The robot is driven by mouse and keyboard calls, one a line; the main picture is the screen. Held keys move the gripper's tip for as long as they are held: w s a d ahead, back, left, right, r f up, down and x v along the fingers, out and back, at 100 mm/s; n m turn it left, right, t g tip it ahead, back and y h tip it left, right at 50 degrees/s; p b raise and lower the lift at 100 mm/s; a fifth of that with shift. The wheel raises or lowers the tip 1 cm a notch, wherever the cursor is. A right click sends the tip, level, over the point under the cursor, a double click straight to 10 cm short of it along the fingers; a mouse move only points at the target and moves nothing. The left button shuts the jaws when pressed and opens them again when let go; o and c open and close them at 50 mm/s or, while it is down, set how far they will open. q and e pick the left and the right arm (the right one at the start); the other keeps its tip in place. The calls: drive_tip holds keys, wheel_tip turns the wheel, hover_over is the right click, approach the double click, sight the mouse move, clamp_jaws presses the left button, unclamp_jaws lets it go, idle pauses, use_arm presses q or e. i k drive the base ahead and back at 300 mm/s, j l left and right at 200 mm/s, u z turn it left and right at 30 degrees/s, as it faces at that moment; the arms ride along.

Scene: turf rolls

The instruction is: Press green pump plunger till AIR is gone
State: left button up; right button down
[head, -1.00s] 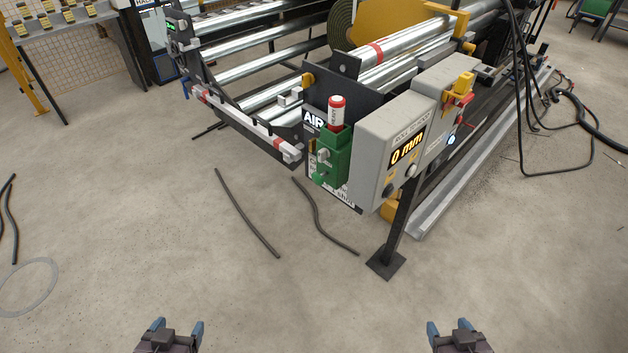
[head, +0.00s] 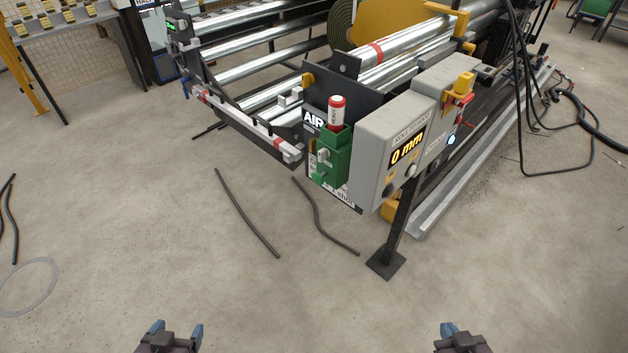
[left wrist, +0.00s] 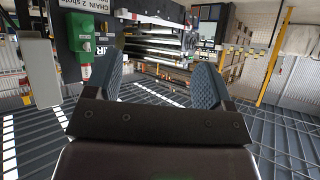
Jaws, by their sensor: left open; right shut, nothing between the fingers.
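The green pump (head: 331,158) is mounted on the end of the machine, beside the grey control box. Its plunger (head: 337,112), a white cylinder with a red cap and red band, stands up out of the top. The AIR sign (head: 313,119) shows white letters left of the plunger. The pump also appears at upper left in the left wrist view (left wrist: 80,33), with the sign partly hidden by a finger. My left gripper (head: 178,326) is open and empty, low and well apart from the pump. My right gripper (head: 449,328) is shut and empty at lower right.
The grey control box (head: 396,150) reads 0 mm and stands right of the pump on a black post (head: 398,230). Dark hoses (head: 246,212) lie on the floor before the machine. The floor between the grippers and the pump is otherwise clear.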

sight(317, 178)
drive_tip(key=i+j+z, duration=0.25)
drive_tip(key=j+z, duration=0.25)
drive_tip(key=j, duration=1)
drive_tip(key=j+z, duration=0.45)
drive_tip(key=j, duration=1.05)
